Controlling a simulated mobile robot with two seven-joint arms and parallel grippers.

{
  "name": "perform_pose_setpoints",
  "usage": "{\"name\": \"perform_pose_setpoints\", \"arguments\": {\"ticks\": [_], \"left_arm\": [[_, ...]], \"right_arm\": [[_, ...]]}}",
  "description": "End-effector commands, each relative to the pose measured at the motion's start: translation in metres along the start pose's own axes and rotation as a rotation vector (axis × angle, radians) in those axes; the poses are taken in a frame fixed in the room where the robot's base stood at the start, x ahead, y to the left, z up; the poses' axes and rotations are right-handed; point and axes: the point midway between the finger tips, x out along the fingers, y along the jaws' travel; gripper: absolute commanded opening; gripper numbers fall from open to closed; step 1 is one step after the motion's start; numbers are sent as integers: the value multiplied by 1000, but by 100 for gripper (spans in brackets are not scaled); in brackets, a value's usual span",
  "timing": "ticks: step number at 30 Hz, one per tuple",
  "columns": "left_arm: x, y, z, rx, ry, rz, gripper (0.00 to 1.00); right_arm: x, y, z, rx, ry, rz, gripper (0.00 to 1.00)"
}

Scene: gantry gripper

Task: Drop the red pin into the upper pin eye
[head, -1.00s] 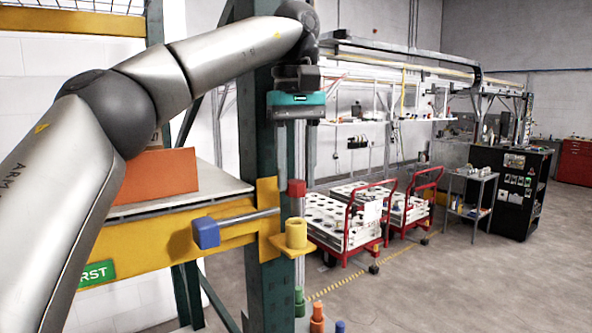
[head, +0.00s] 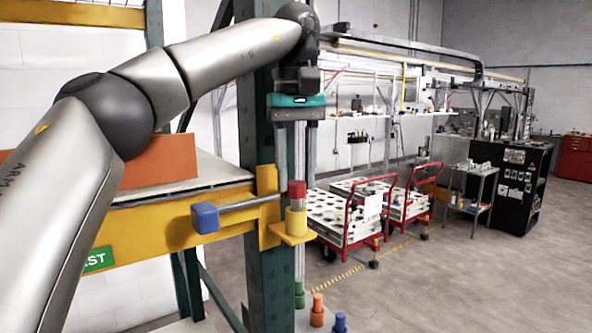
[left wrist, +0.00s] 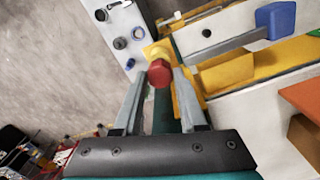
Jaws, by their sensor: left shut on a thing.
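The red pin (head: 297,188) is upright between the fingertips of my left gripper (head: 297,180), which is shut on its head. Its red shaft shows below the head and meets the rim of the yellow upper pin eye (head: 296,224). The pin stands over the eye's mouth; how deep its lower end sits is hidden. In the left wrist view the red head (left wrist: 159,76) lies between the fingertips (left wrist: 160,72), with part of the yellow eye (left wrist: 157,53) just beyond it. My right gripper is not in view.
A blue-ended grey bar (head: 205,217) sticks out beside the eye from the yellow beam (head: 150,232). A green upright post (head: 255,120) stands close behind my gripper. Green, orange (head: 317,310) and blue pegs stand below. Red carts (head: 345,215) are farther back; open floor lies right.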

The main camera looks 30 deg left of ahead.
Motion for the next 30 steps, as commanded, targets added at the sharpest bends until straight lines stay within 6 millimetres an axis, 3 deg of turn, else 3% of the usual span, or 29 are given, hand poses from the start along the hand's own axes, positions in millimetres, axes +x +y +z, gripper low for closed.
{"name": "perform_pose_setpoints", "arguments": {"ticks": [27, 28, 30], "left_arm": [[24, 0, 0, 1, -1, 0, 0], [23, 0, 0, 1, 0, 0, 44], [22, 0, 0, 0, 0, 0, 52]], "right_arm": [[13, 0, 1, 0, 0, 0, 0], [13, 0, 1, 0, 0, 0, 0], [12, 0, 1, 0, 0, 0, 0]]}}
